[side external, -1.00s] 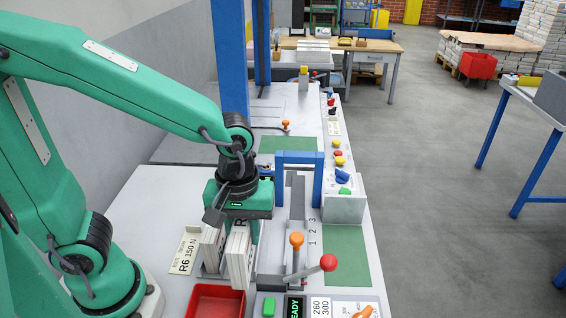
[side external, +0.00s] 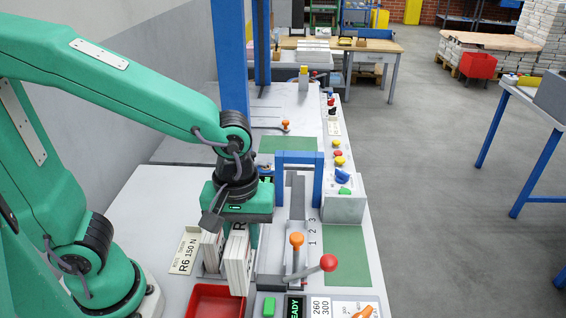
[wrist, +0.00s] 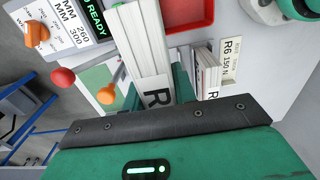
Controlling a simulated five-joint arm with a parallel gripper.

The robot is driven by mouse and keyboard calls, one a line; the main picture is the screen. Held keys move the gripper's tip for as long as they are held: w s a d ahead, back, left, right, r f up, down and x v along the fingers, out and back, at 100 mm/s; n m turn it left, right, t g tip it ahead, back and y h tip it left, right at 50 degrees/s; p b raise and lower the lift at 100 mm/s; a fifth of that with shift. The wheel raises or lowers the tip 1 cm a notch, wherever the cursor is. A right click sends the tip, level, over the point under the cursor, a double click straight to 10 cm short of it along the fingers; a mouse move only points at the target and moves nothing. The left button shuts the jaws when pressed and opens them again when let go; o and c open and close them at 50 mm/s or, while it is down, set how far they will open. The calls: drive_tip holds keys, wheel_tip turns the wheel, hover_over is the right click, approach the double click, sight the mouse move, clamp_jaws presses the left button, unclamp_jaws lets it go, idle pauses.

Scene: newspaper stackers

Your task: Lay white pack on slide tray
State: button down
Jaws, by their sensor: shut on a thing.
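My gripper (side external: 243,232) is shut on a white pack (side external: 237,265), which stands on edge between its fingers. In the wrist view the pack (wrist: 143,45) shows a long pale edge and a label with a black R, and the green fingers (wrist: 157,90) flank it. The pack's lower end is hard to make out, so I cannot tell its clearance. The grey slide tray (side external: 270,281) appears to be the track right of the pack, running beneath a blue gate (side external: 299,157). The held pack is left of it.
Other white packs (side external: 212,250) stand close left of the held one, beside an R6 150 N label (side external: 185,252). A red bin (side external: 207,301) is in front. Orange (side external: 296,240) and red (side external: 328,262) lever knobs rise near the track. A green mat (side external: 346,258) lies right.

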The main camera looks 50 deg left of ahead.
drive_tip(key=shift+r, duration=0.15)
wheel_tip(320, 180, up, 11)
drive_tip(key=shift+f, duration=0.2)
drive_tip(key=shift+w+r, duration=0.15)
drive_tip(key=shift+w, duration=0.25)
drive_tip(key=w+a, duration=0.3)
drive_tip(key=w, duration=1.2)
wheel_tip(320, 180, down, 13)
drive_tip(key=shift+d+r, duration=0.15)
drive_tip(key=shift+d, duration=0.05)
drive_tip(key=shift+w, duration=0.1)
drive_tip(key=shift+f, duration=3.85)
drive_tip(key=shift+f, duration=0.6)
